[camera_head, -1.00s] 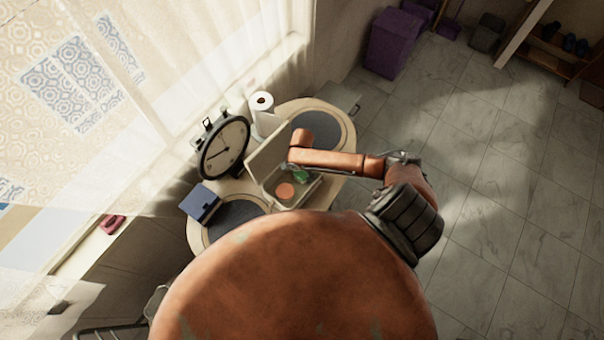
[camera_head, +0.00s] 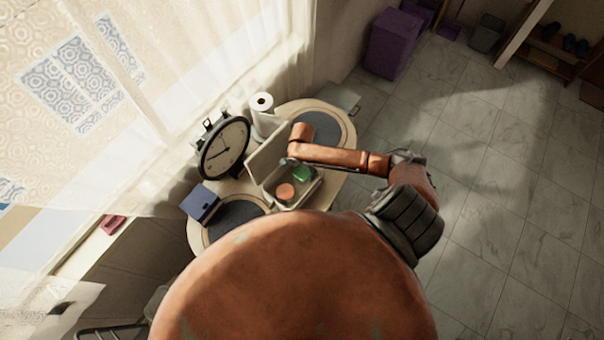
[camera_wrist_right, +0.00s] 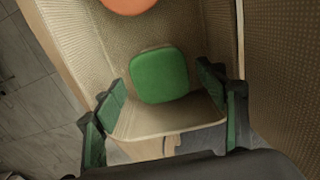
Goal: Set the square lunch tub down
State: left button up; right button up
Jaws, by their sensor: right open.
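The square lunch tub (camera_head: 302,173) is green with rounded corners and lies inside an open beige basket (camera_head: 312,191). In the right wrist view the green tub (camera_wrist_right: 159,75) rests flat on the basket floor, near one end wall. My right gripper (camera_wrist_right: 160,100) is open, with a green-padded finger on either side of the tub's near part and a visible gap to each. In the head view my right gripper (camera_head: 290,163) is at the basket, partly hidden by its own arm. My left gripper is not in view.
A round orange tub (camera_head: 285,191) lies in the basket beside the green one. The basket's raised lid (camera_head: 268,150) stands on the left. A clock (camera_head: 224,148), a paper roll (camera_head: 262,110) and a blue box (camera_head: 200,203) share the table (camera_head: 342,150). Open floor lies to the right.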

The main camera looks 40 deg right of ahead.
aim_at(302, 172)
notch_tip(302, 172, up, 8)
jog(key=shift+r, duration=0.1)
jog(key=shift+c, duration=0.7)
dwell(0.7)
